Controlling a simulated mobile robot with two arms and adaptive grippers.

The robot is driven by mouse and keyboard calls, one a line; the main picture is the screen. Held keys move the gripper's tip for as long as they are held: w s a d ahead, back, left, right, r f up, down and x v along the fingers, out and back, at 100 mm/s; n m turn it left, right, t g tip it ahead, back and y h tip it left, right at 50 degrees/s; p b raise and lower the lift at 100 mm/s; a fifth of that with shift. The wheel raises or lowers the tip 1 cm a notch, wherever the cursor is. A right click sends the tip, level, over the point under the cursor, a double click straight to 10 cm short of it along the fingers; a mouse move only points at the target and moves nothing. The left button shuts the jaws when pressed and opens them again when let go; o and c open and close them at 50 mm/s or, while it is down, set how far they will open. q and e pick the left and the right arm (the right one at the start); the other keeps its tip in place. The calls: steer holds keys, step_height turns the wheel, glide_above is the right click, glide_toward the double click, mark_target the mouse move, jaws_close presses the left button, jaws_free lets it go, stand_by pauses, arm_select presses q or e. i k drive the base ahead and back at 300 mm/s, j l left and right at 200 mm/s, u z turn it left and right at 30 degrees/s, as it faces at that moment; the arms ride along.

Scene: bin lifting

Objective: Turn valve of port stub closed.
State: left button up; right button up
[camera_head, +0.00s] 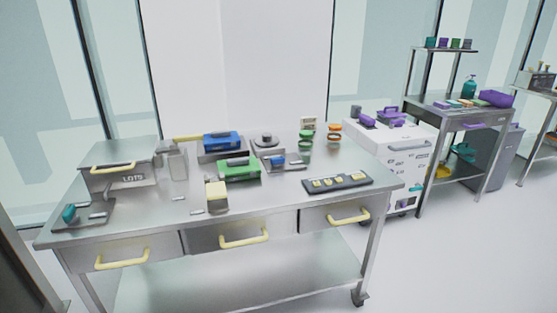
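I cannot tell for certain which item is the port stub or its valve. A teal rounded piece (69,214) sits on a flat metal plate (97,221) at the left front corner of the steel table (285,212). It may be the valve, but its handle position is too small to read. A small metal tray with a blue part (283,162) lies near the table's middle. Neither of my grippers shows in this view, and nothing is seen touching these things.
Yellow-handled drawers (230,238) are below. A white cart (406,150) stands right. The floor at front right is clear.

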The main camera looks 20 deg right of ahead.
mark_target(277, 162)
steer(key=i+l+u, duration=0.2)
steer(key=i+l, duration=0.5)
